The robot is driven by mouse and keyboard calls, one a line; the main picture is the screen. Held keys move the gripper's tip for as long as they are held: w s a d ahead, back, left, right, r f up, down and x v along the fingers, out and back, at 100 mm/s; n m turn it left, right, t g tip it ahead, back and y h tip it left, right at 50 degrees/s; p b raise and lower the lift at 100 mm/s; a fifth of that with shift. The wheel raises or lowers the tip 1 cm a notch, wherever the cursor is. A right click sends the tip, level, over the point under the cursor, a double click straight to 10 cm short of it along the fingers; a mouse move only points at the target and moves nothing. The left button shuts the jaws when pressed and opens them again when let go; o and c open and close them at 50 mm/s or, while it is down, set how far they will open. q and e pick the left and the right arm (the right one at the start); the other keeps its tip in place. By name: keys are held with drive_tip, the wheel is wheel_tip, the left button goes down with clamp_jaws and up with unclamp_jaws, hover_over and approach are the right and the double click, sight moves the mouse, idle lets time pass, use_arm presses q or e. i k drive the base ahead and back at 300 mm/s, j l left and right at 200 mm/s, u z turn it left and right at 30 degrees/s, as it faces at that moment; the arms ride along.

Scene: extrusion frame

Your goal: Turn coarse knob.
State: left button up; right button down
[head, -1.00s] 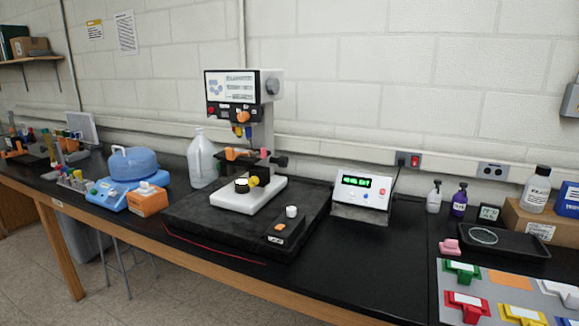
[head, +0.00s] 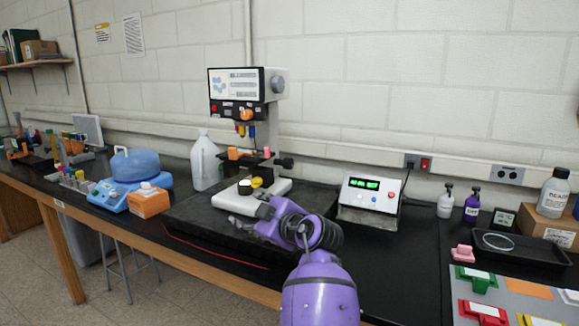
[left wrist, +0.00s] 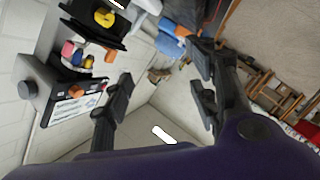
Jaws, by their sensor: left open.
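A microscope-like instrument (head: 235,85) with a display head stands on a white base (head: 225,203) at the middle of the bench. A yellow knob (head: 257,182) sits low on it, beside a black part with a white top (head: 245,187). A black knob (head: 284,163) sticks out right of the column. I cannot tell which is the coarse knob. My left gripper (head: 265,218) is open and empty in front of the base's right side, apart from the knobs. In the left wrist view, the yellow knob (left wrist: 104,17) shows beyond the open fingers (left wrist: 160,82). My right gripper is out of view.
A control box with a green display (head: 368,197) stands right of the instrument. A clear jug (head: 204,162), an orange box (head: 150,202) and a blue-lidded device (head: 136,167) stand left. A dark tray (head: 499,248) lies at the right.

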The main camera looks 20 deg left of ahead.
sight(288, 163)
drive_tip(key=i, duration=1.5)
